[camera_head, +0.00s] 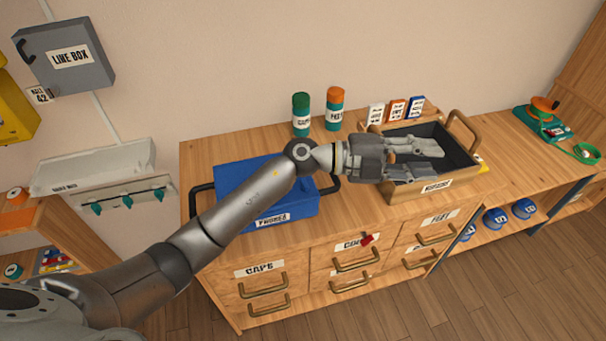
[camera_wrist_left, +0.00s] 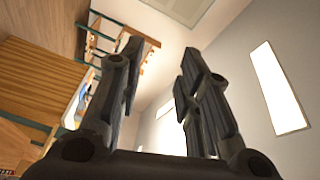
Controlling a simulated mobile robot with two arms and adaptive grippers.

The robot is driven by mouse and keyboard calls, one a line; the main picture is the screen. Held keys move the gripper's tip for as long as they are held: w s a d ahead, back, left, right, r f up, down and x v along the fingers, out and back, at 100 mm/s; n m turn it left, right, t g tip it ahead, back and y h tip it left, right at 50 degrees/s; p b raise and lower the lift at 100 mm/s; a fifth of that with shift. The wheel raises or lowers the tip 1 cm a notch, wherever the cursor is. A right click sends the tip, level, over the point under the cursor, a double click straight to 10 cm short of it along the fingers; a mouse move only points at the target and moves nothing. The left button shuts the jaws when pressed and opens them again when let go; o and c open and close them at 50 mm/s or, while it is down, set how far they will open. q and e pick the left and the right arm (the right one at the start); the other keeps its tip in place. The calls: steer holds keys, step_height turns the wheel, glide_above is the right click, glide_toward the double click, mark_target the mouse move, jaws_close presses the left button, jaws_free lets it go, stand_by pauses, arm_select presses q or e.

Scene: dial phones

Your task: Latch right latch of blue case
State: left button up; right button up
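The blue case (camera_head: 236,178) lies closed on the wooden cabinet top, with a "PHONES" label on its front and a dark handle at each end. My left forearm crosses over the case and hides much of its lid and right part; I cannot make out the right latch. My left gripper (camera_head: 436,160) is to the right of the case, above the dark tray. In the left wrist view its two fingers (camera_wrist_left: 162,52) are spread apart with nothing between them. My right gripper is not in view.
A tray (camera_head: 437,188) with wooden handles stands right of the case. Green (camera_head: 301,115) and orange-capped (camera_head: 334,108) canisters stand behind, beside small upright cards (camera_head: 397,110). Drawers (camera_head: 262,284) are below. A red object (camera_head: 367,240) is at the front drawers.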

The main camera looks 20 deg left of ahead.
arm_select(q)
step_height(320, 180, down, 6)
steer(key=a+m+g+y, duration=0.2)
steer(key=g+y, duration=0.1)
steer(key=y, duration=0.2)
steer(key=n+g+y, duration=0.2)
steer(key=n+y, duration=0.1)
steer(key=y, duration=0.9)
glide_above(304, 185)
steer(key=w+a, duration=0.1)
steer(key=w, duration=0.1)
step_height(304, 185, down, 2)
steer(key=shift+m, duration=0.3)
step_height(304, 185, down, 11)
steer(key=p, duration=0.3)
steer(key=shift+r, duration=0.15)
jaws_close()
